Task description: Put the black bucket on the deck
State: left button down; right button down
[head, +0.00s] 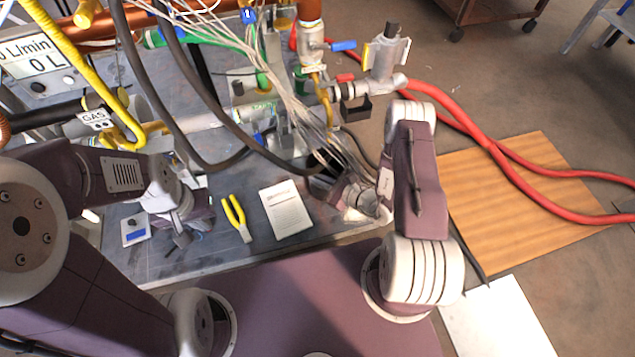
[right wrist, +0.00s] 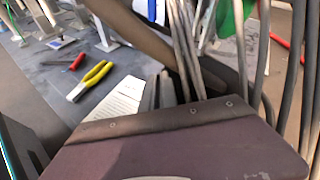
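A small black box-like container (head: 355,108), perhaps the black bucket, shows below the valve with the blue handle in the head view; I cannot tell what holds it up. The grey bench deck (head: 160,265) spreads under the pipes. My right gripper (head: 328,172) is low over the bench among hanging cables, nearer to me than the black container and apart from it. Its fingers are mostly hidden by cables and the wrist. My left gripper (head: 182,238) points down over the bench, left of the yellow-handled pliers. Its fingers are too small and dark to read.
Yellow pliers (head: 236,216) and a white booklet (head: 286,209) lie on the bench; both also show in the right wrist view. Pale cables (head: 275,80) and dark hoses crowd the middle. Red hoses (head: 485,140) cross the floor and a wooden board (head: 520,205) at right.

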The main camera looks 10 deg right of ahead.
jog(key=shift+f, duration=0.1)
jog(key=c, duration=1.6)
grip_release()
jog(key=shift+c, duration=0.2)
